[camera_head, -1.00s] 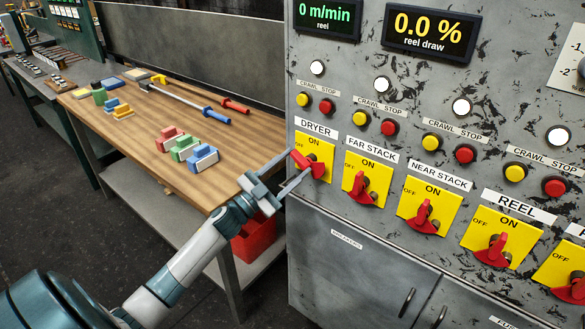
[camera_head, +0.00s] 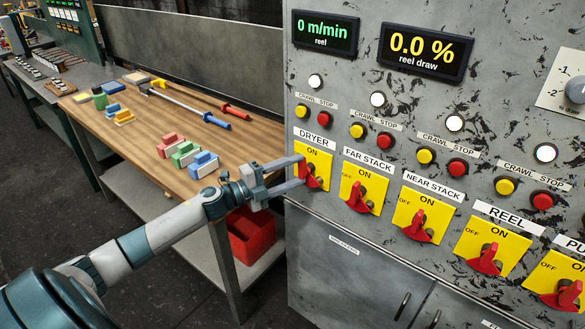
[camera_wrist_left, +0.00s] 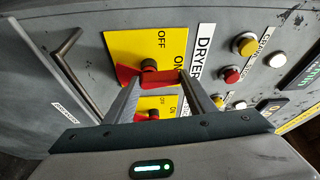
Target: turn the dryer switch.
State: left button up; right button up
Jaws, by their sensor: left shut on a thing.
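The dryer switch is a red handle (camera_head: 313,178) on a yellow plate (camera_head: 322,160) marked ON and OFF, under the DRYER label at the panel's left end. My left gripper (camera_head: 302,171) reaches it from the left and is shut on the red handle. Its fingers hide part of the handle, so its exact angle is hard to tell. In the left wrist view the red handle (camera_wrist_left: 163,79) lies between the two fingers, in front of the yellow plate (camera_wrist_left: 135,50). My right gripper is not in view.
More red switches, such as the far stack switch (camera_head: 357,196), follow to the right. Crawl and stop buttons sit above. A wooden bench (camera_head: 150,140) with coloured blocks and tools stands left of the panel, with a red bin (camera_head: 250,238) beneath. A cabinet door handle (camera_wrist_left: 66,42) is close by.

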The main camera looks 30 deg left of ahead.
pick_arm(q)
jog(key=shift+d+m+g+p, duration=0.1)
jog(key=shift+m+g+p, duration=0.2)
jog(key=shift+m, duration=0.3)
jog(key=o, duration=1)
jog(key=shift+o, duration=0.2)
jog(key=shift+s, duration=0.1)
jog(key=shift+s+a+f+b, duration=0.1)
jog(key=shift+s+a+b, duration=0.25)
jog(key=shift+s, duration=0.3)
jog(key=b+v, duration=0.4)
jog(key=v, duration=1.1)
jog(key=shift+s, duration=0.4)
